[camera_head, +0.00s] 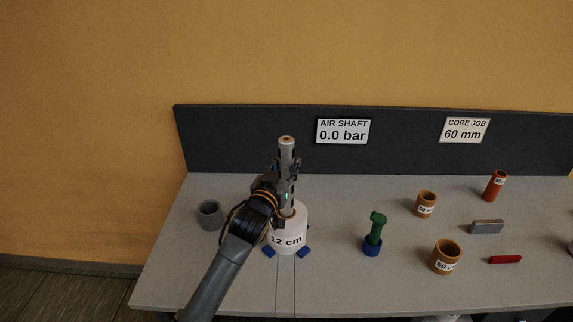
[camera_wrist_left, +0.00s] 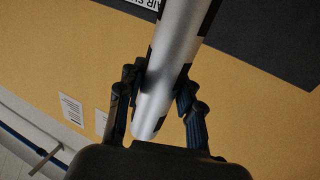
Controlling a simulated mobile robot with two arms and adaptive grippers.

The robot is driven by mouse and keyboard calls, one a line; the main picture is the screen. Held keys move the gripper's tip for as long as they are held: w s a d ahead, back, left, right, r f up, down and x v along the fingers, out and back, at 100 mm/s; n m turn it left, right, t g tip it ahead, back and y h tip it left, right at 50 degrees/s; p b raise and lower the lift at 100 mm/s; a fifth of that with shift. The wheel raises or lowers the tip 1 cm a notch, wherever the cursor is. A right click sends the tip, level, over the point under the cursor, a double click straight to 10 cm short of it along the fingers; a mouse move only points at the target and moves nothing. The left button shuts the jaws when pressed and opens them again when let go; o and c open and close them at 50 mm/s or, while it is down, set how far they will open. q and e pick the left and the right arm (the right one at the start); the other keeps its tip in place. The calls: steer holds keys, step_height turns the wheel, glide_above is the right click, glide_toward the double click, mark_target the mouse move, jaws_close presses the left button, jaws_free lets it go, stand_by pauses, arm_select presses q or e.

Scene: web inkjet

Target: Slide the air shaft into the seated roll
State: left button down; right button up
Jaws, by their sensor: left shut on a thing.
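The air shaft (camera_head: 286,152) is a silver-grey cylinder with dark bands, standing upright above the roll. My left gripper (camera_head: 287,172) is shut on it, and the wrist view shows both fingers (camera_wrist_left: 160,95) on either side of the silver shaft (camera_wrist_left: 178,50). The white roll (camera_head: 288,238), marked 12 cm, stands upright between blue blocks on the table. The shaft lines up with the roll's top in the head view. My gripper and wrist partly hide the shaft's lower part, so I cannot tell how far it enters the core. My right gripper is out of view.
A grey cup (camera_head: 209,214) stands left of the roll. A green tool in a blue holder (camera_head: 372,245) stands to the right. Farther right are orange cores (camera_head: 446,257), a grey block (camera_head: 487,227) and a red bar (camera_head: 505,259). A dark back panel (camera_head: 230,145) shows a 0.0 bar sign (camera_head: 343,131).

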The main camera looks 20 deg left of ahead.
mark_target(284, 215)
arm_select(q)
steer(key=shift+f+b, duration=5.3)
steer(key=shift+f, duration=2.35)
steer(key=c, duration=0.8)
jaws_free()
steer(key=shift+f, duration=0.25)
steer(key=shift+s, duration=0.1)
steer(key=s, duration=1.2)
steer(key=shift+a+r, duration=0.15)
steer(key=shift+a, duration=0.15)
